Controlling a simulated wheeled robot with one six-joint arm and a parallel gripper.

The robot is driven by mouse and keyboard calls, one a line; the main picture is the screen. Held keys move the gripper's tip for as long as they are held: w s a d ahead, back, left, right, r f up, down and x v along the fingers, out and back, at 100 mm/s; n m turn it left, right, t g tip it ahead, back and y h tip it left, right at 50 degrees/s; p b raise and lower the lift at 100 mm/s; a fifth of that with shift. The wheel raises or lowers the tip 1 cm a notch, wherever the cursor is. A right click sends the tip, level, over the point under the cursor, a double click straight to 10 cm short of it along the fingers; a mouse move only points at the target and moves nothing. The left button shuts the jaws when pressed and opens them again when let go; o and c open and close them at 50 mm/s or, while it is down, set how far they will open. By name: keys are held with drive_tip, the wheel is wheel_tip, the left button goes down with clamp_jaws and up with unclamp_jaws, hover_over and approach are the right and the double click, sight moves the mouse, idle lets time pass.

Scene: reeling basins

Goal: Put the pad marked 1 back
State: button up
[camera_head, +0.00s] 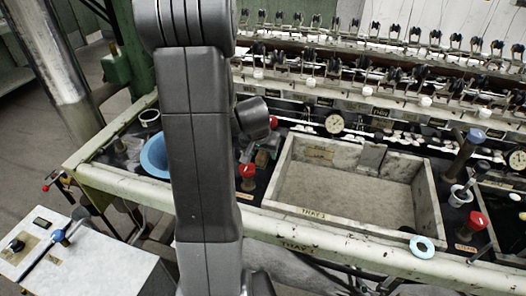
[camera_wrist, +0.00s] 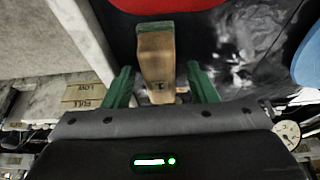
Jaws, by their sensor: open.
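A brown, wood-coloured block with a green end (camera_wrist: 156,52) lies between the fingers of my gripper in the wrist view. It bears a small dark mark that I cannot read, so I cannot tell whether it is the pad marked 1. My gripper (camera_wrist: 160,76) has two green fingers standing apart, with a gap on each side of the block. In the head view a small brown block (camera_head: 262,158) sits beside the left wall of the stone basin (camera_head: 310,213), next to a red knob (camera_head: 248,170). My gripper cannot be made out there.
The basin's pale wall (camera_wrist: 85,30) runs close on the left of the wrist view. A blue bowl (camera_head: 155,157) is left of my arm. A blue ring (camera_head: 422,247) lies on the front ledge. A row of reeling gear (camera_head: 390,75) runs along the back.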

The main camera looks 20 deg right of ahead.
drive_tip(key=v, duration=1.2)
